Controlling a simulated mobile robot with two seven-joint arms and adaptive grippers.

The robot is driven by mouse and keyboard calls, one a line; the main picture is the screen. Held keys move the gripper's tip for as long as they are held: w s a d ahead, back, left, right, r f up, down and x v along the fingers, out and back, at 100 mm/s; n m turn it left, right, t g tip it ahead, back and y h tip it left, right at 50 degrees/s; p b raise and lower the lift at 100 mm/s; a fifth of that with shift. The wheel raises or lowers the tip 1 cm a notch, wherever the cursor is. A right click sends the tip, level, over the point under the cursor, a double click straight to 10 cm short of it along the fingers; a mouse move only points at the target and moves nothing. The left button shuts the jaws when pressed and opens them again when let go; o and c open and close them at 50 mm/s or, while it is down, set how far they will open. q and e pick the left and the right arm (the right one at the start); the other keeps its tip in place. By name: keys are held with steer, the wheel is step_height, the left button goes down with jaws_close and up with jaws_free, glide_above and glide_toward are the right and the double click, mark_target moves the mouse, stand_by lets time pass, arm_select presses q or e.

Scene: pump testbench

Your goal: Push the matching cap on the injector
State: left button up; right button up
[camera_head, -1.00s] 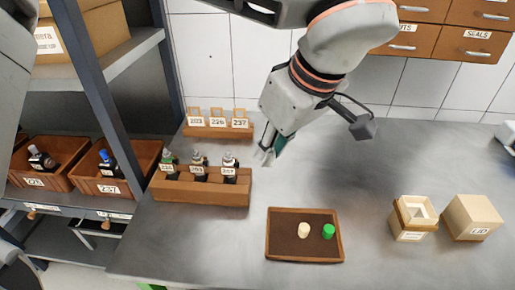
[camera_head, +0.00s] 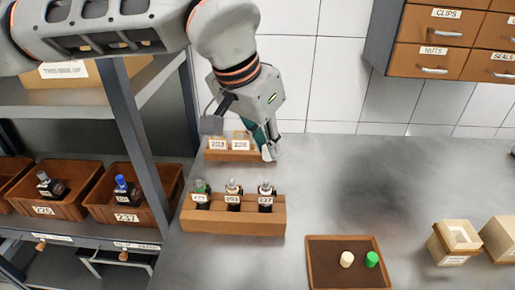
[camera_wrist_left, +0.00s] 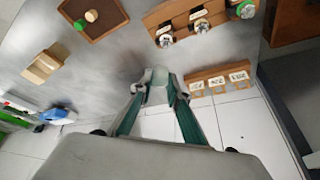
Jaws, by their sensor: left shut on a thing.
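Three upright injectors stand in a wooden holder (camera_head: 235,227): the left one (camera_head: 201,190) has a green top, the middle (camera_head: 233,190) and right (camera_head: 266,192) ones pale tops. The right one's tag reads 237. A shallow tray (camera_head: 325,275) holds a cream cap (camera_head: 347,259) and a green cap (camera_head: 371,259). My right gripper is out of view.
The back rack has numbered tags; my gripper hides its right end. A cream box (camera_head: 455,240) stands at the right. Brown bins (camera_head: 125,205) sit on the left shelf behind a grey post (camera_head: 145,150). The middle of the bench is clear.

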mark_target(263, 153)
arm_select(q)
steer(key=shift+w+a+m, duration=0.15)
steer(key=shift+m, duration=0.15)
steer(key=shift+f+b, duration=0.45)
steer(key=shift+f, duration=0.05)
step_height(263, 153, down, 2)
steer(key=shift+f+b, duration=0.1)
steer(key=shift+b, duration=0.8)
steer(key=shift+f+b, duration=0.3)
steer(key=shift+f, duration=0.15)
steer(key=shift+f+b, duration=0.3)
steer(key=shift+f, duration=0.65)
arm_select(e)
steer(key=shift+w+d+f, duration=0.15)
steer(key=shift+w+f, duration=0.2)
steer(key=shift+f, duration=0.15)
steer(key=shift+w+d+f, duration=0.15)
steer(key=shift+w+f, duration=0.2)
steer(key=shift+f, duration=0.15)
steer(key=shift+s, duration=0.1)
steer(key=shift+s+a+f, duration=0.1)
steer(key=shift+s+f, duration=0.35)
